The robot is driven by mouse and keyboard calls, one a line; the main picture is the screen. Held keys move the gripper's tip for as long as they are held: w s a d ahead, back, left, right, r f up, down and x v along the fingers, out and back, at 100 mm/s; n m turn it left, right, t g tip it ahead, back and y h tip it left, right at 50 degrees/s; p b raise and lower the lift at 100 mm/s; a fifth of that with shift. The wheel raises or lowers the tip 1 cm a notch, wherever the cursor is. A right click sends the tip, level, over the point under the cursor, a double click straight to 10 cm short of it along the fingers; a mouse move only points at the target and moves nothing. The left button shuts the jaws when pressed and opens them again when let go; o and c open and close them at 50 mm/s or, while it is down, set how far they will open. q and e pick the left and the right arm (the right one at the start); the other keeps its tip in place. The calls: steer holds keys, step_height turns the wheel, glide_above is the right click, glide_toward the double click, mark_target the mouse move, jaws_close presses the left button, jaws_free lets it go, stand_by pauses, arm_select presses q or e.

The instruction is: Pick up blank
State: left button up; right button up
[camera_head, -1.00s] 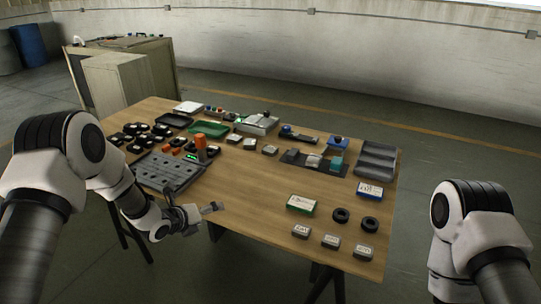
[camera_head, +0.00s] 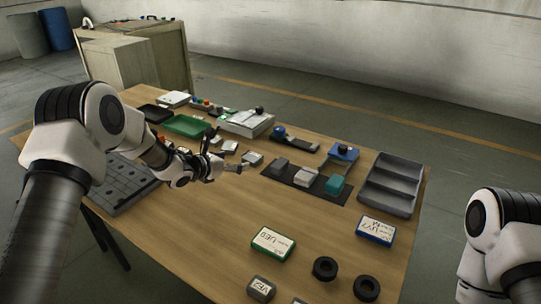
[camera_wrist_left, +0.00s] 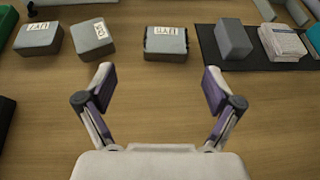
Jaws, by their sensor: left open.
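Three grey blocks with white labels, which look like blanks, stand in a loose row in the left wrist view: a left one (camera_wrist_left: 38,38), a middle one (camera_wrist_left: 92,40) and a right one (camera_wrist_left: 166,44). The right one also shows in the head view (camera_head: 252,159). My left gripper (camera_head: 226,155) is open and empty above the table. In the left wrist view its two fingers (camera_wrist_left: 160,84) are spread wide, with the right block ahead of the gap, apart from both fingertips. My right gripper is out of view; only its arm shows.
A dark mat (camera_wrist_left: 262,64) beside the right block bears a plain grey block (camera_wrist_left: 233,40), a pale block (camera_wrist_left: 283,42) and a teal block (camera_head: 334,185). A grey sectioned tray (camera_head: 390,184) stands at the right. Bare wood (camera_head: 200,225) lies in front.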

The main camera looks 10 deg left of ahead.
mark_target(252, 157)
arm_select(q)
steer(key=shift+w+d+f, duration=0.1)
steer(key=shift+w+d, duration=0.2)
steer(key=shift+w, duration=0.25)
steer(key=shift+w+d+f, duration=0.1)
steer(key=shift+w+d, duration=0.2)
steer(key=shift+w, duration=0.25)
steer(key=x, duration=0.5)
steer(key=shift+s+d+f+p, duration=0.1)
steer(key=shift+d+p, duration=0.25)
steer(key=shift+s+a, duration=0.1)
steer(key=c, duration=1.5)
steer(key=shift+c, duration=0.9)
